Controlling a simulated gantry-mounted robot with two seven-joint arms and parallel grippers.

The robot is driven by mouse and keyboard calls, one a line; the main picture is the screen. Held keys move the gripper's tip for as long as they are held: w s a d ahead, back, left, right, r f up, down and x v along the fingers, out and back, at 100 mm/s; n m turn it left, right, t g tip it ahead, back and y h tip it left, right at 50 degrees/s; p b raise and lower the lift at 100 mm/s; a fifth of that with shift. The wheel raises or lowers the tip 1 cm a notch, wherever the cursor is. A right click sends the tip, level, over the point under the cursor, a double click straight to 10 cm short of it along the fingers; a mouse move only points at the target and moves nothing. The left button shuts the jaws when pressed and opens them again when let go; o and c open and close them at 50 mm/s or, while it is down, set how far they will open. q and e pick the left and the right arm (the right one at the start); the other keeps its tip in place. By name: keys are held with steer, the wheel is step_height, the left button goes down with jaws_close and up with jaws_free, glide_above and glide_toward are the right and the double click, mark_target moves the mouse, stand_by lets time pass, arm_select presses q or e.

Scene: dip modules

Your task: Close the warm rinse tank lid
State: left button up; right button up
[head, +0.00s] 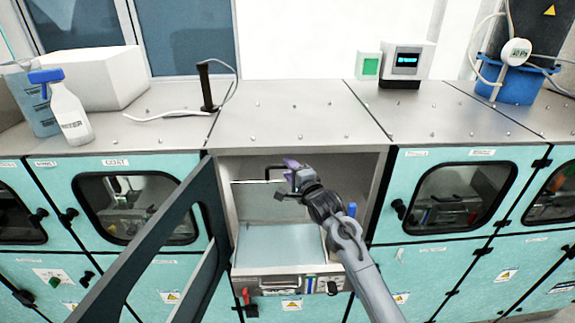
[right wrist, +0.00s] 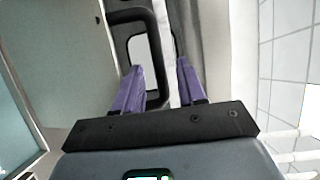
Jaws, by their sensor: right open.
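The middle module's compartment is open. Inside it, a pale upright panel, which looks like the raised tank lid (head: 262,205), stands at the back left. A black handle (head: 268,172) shows at its top. Below lies a pale blue tank surface (head: 285,245). My right gripper (head: 291,164), with purple fingers, reaches into the compartment beside the handle. In the right wrist view my right gripper (right wrist: 160,85) is open, and the black looped handle (right wrist: 150,18) lies just ahead of its fingertips. Whether they touch it, I cannot tell. My left gripper is not in view.
The module's dark-framed door (head: 150,255) is swung open to the left. A spray bottle (head: 68,108) and a white box (head: 95,78) stand on the counter at left. A blue bucket (head: 520,84) stands at right. The compartment walls surround my right gripper closely.

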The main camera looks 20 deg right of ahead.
steer(key=shift+w+a, duration=0.2)
steer(key=shift+w, duration=0.85)
jaws_close()
